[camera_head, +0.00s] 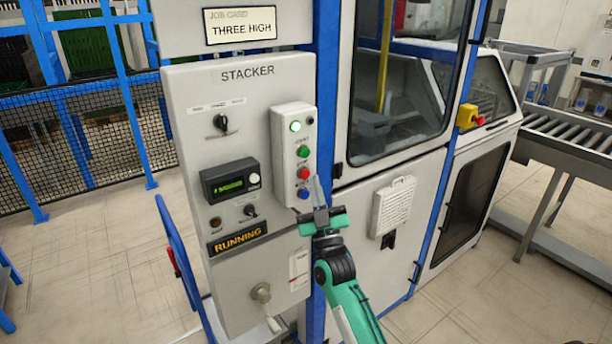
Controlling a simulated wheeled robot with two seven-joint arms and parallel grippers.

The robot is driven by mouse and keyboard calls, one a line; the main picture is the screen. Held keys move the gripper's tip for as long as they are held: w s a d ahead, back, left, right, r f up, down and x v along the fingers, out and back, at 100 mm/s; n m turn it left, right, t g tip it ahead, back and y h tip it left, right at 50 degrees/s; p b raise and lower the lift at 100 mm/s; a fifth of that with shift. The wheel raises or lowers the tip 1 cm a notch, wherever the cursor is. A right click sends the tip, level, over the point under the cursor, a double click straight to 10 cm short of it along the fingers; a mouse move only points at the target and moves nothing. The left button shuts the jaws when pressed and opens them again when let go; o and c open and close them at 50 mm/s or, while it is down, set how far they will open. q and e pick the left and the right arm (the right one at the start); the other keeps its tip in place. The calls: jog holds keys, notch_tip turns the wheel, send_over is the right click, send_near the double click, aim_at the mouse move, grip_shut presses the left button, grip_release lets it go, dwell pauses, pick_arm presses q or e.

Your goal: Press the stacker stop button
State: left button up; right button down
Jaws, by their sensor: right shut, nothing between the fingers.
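The stacker panel (195,105) is a light grey cabinet face labelled STACKER. On its right side a white button box (284,135) carries a lit green lamp (295,126), a green button (303,151), a red button (304,173) and a blue button (303,193). The button labels are too small to read surely. My right gripper (315,182) is shut and empty, its fingers pointing up just right of the red and blue buttons. I cannot tell whether it touches the box. A sign (237,239) on the panel reads RUNNING. My left gripper is out of view.
A display unit (230,181), knobs and a lower handle (262,293) sit on the panel. A job card (240,26) above reads THREE HIGH. Right are a windowed machine door (405,75), a yellow-and-red switch (467,116) and a roller conveyor (570,130).

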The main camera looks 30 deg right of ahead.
jog(key=shift+w, duration=0.2)
jog(key=shift+w, duration=0.25)
jog(key=shift+w, duration=0.4)
dwell(0.9)
jog(key=shift+s, duration=0.8)
jog(key=shift+s, duration=0.1)
jog(key=shift+s+d+p, duration=0.2)
jog(key=shift+s+p, duration=0.55)
jog(key=shift+s, duration=1.65)
